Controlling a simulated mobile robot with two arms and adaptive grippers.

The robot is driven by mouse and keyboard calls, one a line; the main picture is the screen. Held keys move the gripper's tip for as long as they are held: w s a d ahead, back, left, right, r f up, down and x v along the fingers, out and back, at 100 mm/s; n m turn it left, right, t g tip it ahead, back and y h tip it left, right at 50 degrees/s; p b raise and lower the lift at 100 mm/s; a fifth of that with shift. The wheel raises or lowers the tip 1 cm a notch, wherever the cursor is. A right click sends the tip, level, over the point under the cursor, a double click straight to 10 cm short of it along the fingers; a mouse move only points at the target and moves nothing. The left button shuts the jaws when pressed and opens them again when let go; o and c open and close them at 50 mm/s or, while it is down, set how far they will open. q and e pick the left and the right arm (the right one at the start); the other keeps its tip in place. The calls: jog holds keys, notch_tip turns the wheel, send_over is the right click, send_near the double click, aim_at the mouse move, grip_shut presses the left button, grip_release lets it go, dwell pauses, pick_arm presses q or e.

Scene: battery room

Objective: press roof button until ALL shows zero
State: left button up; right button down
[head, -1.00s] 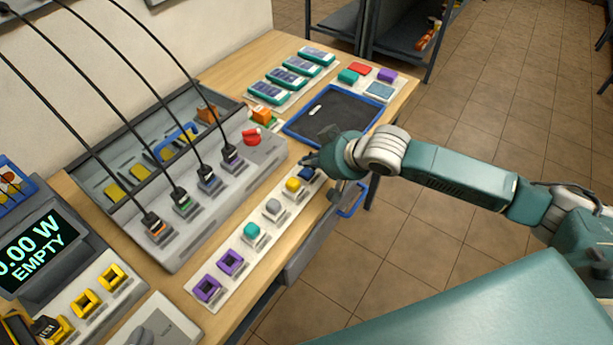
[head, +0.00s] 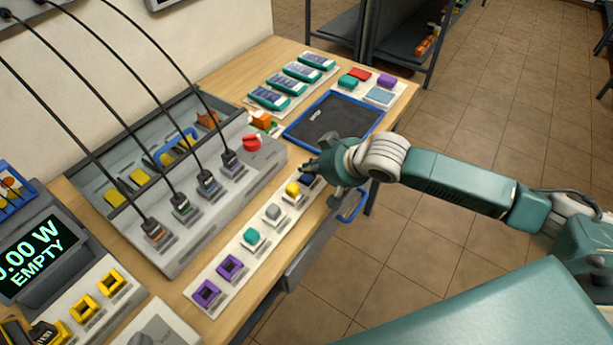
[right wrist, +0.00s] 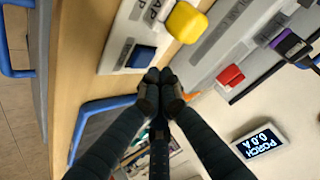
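A pale button strip (head: 240,254) runs along the table's front edge. It carries two purple square switches (head: 229,266), a teal button (head: 252,236), a grey button (head: 272,212), a yellow button (head: 293,188) and a blue button at the far end. I cannot read which is the roof button. In the right wrist view the blue button (right wrist: 141,57) and yellow button (right wrist: 187,22) are clear. My right gripper (head: 311,170) has its fingertips together, empty, close beside the blue button; contact cannot be told. A small display (right wrist: 260,142) reads "PORCH 0.0 A". My left gripper is not in view.
A grey console with several plugged cables and a red knob (head: 252,142) stands behind the strip. A blue-rimmed dark tray (head: 338,116) lies beyond my right gripper. A screen (head: 36,252) at left reads "0.00 W EMPTY". Open floor lies right of the table.

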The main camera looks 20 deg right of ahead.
aim_at(308, 179)
jog(key=shift+f, duration=0.1)
dwell(0.4)
jog(key=shift+f, duration=0.3)
jog(key=shift+f, duration=0.4)
dwell(0.7)
jog(key=shift+r+p, duration=0.1)
jog(key=shift+p, duration=0.2)
jog(key=shift+r+p, duration=0.7)
jog(key=shift+p, duration=0.2)
notch_tip(308, 179, up, 5)
jog(key=p, duration=0.5)
jog(key=shift+p, duration=0.35)
